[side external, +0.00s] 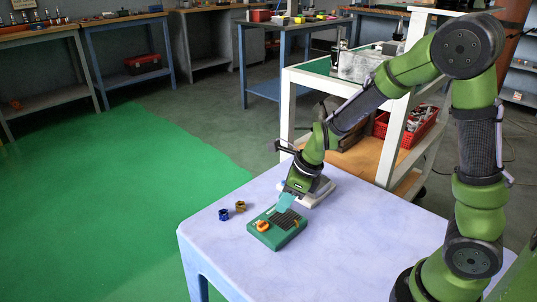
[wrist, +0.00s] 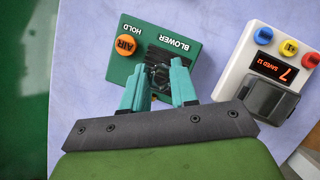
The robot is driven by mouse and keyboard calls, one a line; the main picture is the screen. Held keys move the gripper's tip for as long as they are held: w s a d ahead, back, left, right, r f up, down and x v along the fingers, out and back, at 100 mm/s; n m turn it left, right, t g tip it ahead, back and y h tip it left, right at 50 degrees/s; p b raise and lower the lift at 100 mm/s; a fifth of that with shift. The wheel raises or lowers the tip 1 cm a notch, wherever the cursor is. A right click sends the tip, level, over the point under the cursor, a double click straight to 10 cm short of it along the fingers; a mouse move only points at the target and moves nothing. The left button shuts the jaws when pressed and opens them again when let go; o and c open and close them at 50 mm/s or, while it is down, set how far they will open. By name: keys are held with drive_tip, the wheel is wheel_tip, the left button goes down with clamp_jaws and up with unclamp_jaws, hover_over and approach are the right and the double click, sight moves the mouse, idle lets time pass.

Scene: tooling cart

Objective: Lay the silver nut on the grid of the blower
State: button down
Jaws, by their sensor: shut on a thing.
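The green blower (side external: 270,236) sits on the pale table. My gripper (side external: 286,202) is over the grid side of the blower, pointing down. In the wrist view my teal fingers are shut on the silver nut (wrist: 161,75), which looks dark there and is seen against the grid. The fingers hide the nut in the side view. Whether the nut touches the grid or is just above it, I cannot tell.
A blue nut (side external: 223,214) and a brass nut (side external: 240,206) stand on the table left of the blower. A white device (wrist: 238,63) with a red display and coloured buttons is close beside the blower. The table's front right is clear.

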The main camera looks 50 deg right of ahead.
drive_tip(key=shift+f, duration=1.45)
drive_tip(key=shift+f, duration=0.15)
drive_tip(key=c, duration=0.9)
unclamp_jaws()
